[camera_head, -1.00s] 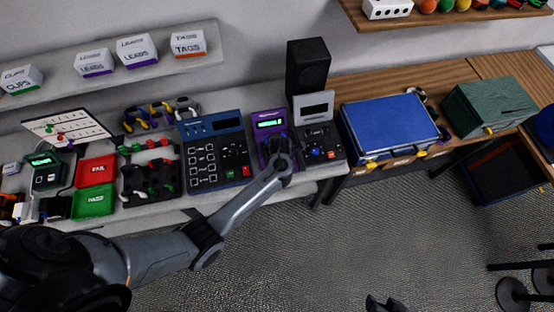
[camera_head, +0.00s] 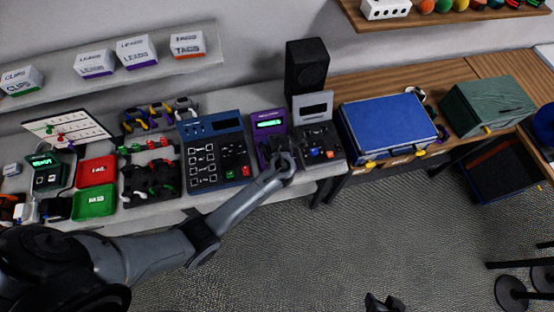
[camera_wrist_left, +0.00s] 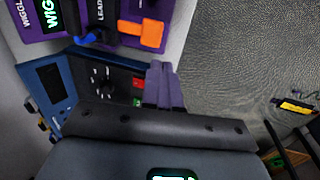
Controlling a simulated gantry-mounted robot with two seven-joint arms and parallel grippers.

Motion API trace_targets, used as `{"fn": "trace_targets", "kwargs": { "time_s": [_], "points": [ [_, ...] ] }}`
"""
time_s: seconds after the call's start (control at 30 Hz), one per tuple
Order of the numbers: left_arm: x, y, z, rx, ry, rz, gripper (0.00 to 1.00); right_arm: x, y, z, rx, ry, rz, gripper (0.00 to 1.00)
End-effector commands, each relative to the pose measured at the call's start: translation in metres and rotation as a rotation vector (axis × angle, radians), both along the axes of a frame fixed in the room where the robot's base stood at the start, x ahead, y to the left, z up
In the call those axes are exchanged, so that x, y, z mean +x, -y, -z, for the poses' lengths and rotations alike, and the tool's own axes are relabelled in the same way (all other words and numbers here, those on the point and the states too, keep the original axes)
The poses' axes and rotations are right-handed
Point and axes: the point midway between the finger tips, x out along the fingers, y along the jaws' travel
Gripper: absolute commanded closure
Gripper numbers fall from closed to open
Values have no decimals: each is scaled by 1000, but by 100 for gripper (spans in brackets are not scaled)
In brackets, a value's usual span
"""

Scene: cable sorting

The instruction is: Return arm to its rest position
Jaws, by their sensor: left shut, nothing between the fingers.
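My left arm reaches in from the lower left in the head view. My left gripper (camera_head: 284,160) is over the front of the purple tester (camera_head: 268,124) with the lit green display, hiding part of it. In the left wrist view its two fingers (camera_wrist_left: 164,85) are together, with nothing between them. The purple tester (camera_wrist_left: 110,24) is at the top of that view, with an orange part (camera_wrist_left: 152,35) and a blue part (camera_wrist_left: 93,42) on it. A dark tip of my right gripper (camera_head: 385,303) shows at the bottom edge of the head view; its jaw state is unclear.
The blue panel (camera_head: 213,150) is left of the purple tester; a black-topped device (camera_head: 321,143) is right of it. Red (camera_head: 96,171) and green (camera_head: 95,201) trays sit farther left. A blue case (camera_head: 388,124) is on the wooden bench. Open floor (camera_head: 400,230) lies in front.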

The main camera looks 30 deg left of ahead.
Motion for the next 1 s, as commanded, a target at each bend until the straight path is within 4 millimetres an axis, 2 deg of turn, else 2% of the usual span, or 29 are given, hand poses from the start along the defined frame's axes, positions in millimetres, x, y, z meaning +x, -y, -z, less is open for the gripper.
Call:
{"fn": "trace_targets", "kwargs": {
  "time_s": [0.23, 0.37, 0.47, 0.53, 0.63, 0.7, 0.77, 0.87, 1.0],
  "points": [
    [-6, 0, 5, 0, -11, 0, 100, 0, 1, 0, -2, 0, -1, 57],
    [-32, -2, 27, 4, -59, -1, 100, 0, 1, 0, -7, 0, -4, 57],
    [-72, -9, 55, 11, -124, -5, 100, 0, 2, 0, -9, 0, -6, 57],
    [-112, -16, 75, 13, -170, -7, 100, 0, 2, 0, -10, -1, -6, 57],
    [-164, -22, 85, 1, -193, 47, 100, 0, 2, 0, -10, 2, -6, 57],
    [-193, -22, 79, -14, -197, 174, 100, 0, 2, 0, -9, 0, -6, 57],
    [-213, -19, 66, -25, -194, 345, 100, 0, 2, 0, -10, -1, -6, 57],
    [-234, -13, 32, -21, -172, 689, 100, 0, 2, 0, -8, -1, -6, 57],
    [-246, 0, -34, 59, -110, 1260, 100, 0, 2, 0, -7, 0, -5, 57]
  ]
}}
